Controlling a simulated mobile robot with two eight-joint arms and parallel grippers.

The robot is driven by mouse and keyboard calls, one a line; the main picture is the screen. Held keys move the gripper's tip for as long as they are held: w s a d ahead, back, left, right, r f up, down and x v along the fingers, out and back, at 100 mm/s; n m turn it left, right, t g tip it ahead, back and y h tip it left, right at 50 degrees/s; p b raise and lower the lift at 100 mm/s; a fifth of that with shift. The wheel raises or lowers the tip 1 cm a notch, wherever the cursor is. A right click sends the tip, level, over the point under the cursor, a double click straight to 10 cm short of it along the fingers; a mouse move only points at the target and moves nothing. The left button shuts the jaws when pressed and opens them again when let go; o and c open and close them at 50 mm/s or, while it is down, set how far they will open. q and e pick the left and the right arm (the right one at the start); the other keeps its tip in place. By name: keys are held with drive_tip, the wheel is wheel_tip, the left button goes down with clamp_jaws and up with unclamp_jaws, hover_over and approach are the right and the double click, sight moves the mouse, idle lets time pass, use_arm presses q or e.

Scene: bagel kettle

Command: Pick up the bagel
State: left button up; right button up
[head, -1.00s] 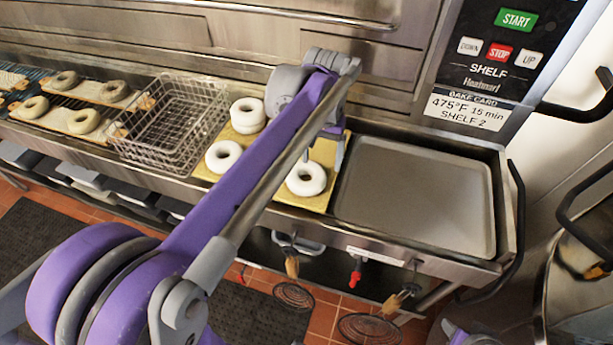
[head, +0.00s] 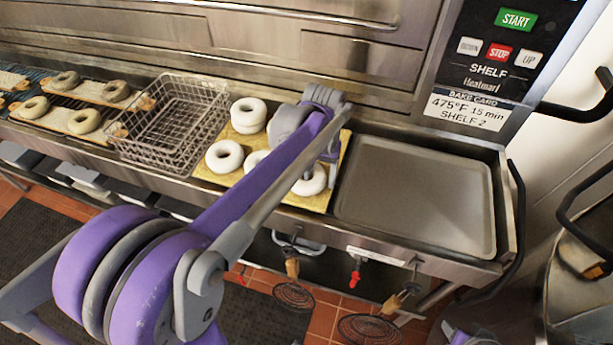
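White ring-shaped bagels lie on a yellow board on the steel counter in the head view. One bagel (head: 314,186) is at the board's front right. Others are a bagel at the front left (head: 225,156), a stack at the back (head: 248,112), and one partly covered by my arm (head: 254,159). My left gripper (head: 321,168) points down over the front-right bagel and covers part of it. Its fingers are small and partly hidden, so I cannot tell their opening or whether they touch the bagel.
A wire basket (head: 172,128) stands left of the yellow board (head: 212,173). Farther left, tan bagels lie on boards (head: 62,118). An empty grey tray (head: 415,195) lies to the right. Wire skimmers (head: 293,296) hang below the counter's front edge. The oven front rises behind.

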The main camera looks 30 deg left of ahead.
sight(319, 177)
use_arm(q)
clamp_jaws()
drive_tip(key=shift+r, duration=0.1)
wheel_tip(319, 177, up, 10)
drive_tip(key=shift+p, duration=0.3)
idle(0.3)
